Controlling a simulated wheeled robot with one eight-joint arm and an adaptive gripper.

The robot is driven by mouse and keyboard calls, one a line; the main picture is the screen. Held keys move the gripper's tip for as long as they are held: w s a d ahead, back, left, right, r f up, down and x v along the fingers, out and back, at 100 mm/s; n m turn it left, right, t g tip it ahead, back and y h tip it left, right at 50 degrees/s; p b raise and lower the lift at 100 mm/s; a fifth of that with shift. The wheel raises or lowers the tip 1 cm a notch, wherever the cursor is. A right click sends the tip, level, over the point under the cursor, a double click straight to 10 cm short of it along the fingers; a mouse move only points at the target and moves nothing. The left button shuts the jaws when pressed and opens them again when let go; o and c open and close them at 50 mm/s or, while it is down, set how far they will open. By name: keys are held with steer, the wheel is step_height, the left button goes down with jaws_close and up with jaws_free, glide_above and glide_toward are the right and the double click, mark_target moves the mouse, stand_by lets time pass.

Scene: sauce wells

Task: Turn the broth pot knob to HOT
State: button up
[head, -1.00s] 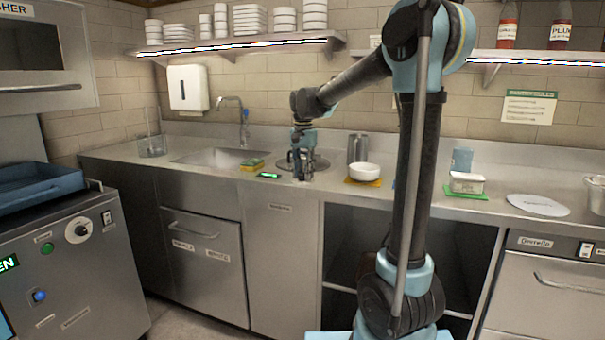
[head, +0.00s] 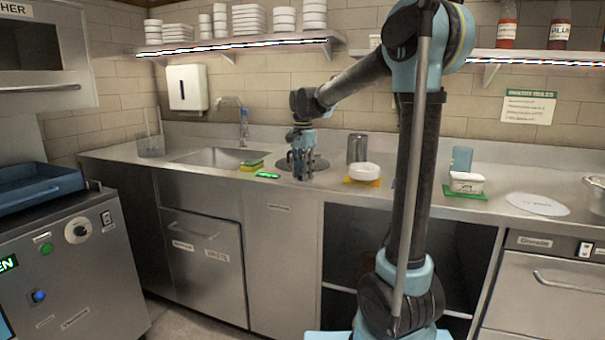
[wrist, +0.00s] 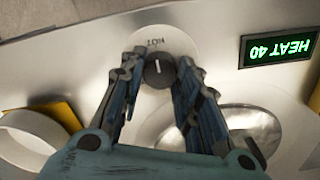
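The dark round knob (wrist: 159,71) shows at the upper middle of the wrist view, on a pale dial plate (wrist: 150,43) with a HOT label at its upper edge. The knob's white mark points toward the label side. My gripper (wrist: 160,65) has one finger on each side of the knob. Small gaps seem to remain, so contact is unclear. A green display (wrist: 278,48) reads HEAT 40. A round metal lid (wrist: 240,130) lies beside the knob. In the head view my gripper (head: 301,168) points down at the counter by the pot lid (head: 318,163), hiding the knob.
A sponge (head: 252,165) lies left of my gripper, with the sink (head: 215,157) beyond it. A white bowl (head: 365,171) on a yellow mat and a steel canister (head: 357,148) stand to the right. A shelf (head: 240,46) with stacked dishes is above.

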steer(key=o, duration=0.4)
steer(key=shift+w+a, duration=0.1)
steer(key=shift+a, duration=0.05)
step_height(320, 180, up, 12)
stand_by(0.4)
steer(key=shift+f, duration=0.1)
steer(key=s+d+f+n+t, duration=0.1)
steer(key=s+d+f+n, duration=0.2)
steer(key=s+d+f, duration=0.75)
steer(key=s+d+f+n+t, duration=0.1)
steer(key=s+d+f+n, duration=0.2)
steer(key=s+d+f, duration=0.75)
steer(key=s+f+n, duration=0.2)
steer(key=s+f, duration=0.6)
steer(key=s, duration=0.3)
steer(key=shift+d+f+n, duration=0.2)
steer(key=shift+n, duration=0.2)
